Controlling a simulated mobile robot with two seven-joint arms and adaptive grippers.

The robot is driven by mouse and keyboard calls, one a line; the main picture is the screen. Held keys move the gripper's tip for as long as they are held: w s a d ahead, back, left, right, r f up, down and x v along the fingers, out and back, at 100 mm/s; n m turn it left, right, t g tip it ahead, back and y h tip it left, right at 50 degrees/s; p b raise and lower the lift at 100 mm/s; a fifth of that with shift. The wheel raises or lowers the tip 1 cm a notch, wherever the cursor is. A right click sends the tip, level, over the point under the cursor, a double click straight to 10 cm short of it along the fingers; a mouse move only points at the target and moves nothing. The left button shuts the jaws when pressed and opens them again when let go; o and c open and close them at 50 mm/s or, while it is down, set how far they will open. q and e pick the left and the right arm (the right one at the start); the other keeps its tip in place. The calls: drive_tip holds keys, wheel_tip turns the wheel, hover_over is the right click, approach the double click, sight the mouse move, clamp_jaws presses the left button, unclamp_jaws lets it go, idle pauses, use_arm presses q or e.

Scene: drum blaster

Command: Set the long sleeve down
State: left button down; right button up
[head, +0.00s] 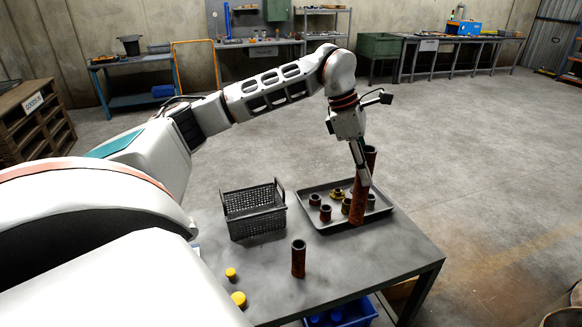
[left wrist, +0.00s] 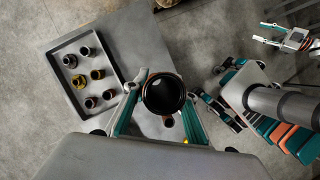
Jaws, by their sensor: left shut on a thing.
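My left gripper (head: 362,182) is shut around a long rusty-brown sleeve (head: 358,206), which is near upright with a slight tilt. In the head view the sleeve overlaps the tray's front edge; I cannot tell whether its lower end touches anything. In the left wrist view I look down on the dark open top of the sleeve (left wrist: 163,92) between the fingers (left wrist: 160,98). My right gripper (left wrist: 276,34) shows only in the left wrist view, at the upper right, with its fingers apart and empty.
A grey tray (head: 316,224) holds several short brown and brass pieces. A black mesh basket (head: 255,222) stands left of it. A shorter brown sleeve (head: 298,260) stands upright in front, with yellow caps (head: 238,299) to its left. The table's right front (head: 385,258) is clear.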

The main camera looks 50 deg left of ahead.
use_arm(q)
wheel_tip(320, 180, up, 3)
drive_tip(key=a+n, duration=0.1)
drive_tip(key=n, duration=0.1)
drive_tip(key=b, duration=0.1)
approach(353, 218)
drive_tip(key=shift+t+y, duration=0.3)
drive_tip(key=w+f, duration=0.1)
drive_tip(key=f, duration=0.1)
drive_tip(key=w+d+f, duration=0.1)
drive_tip(key=w+f, duration=0.3)
drive_tip(key=shift+w+d, duration=0.1)
drive_tip(key=shift+d, duration=0.2)
drive_tip(key=shift+f, duration=2.95)
drive_tip(key=c, duration=2)
unclamp_jaws()
drive_tip(key=shift+f+b, duration=0.25)
drive_tip(key=shift+b, duration=0.05)
drive_tip(key=shift+c, duration=0.2)
drive_tip(key=o, duration=0.4)
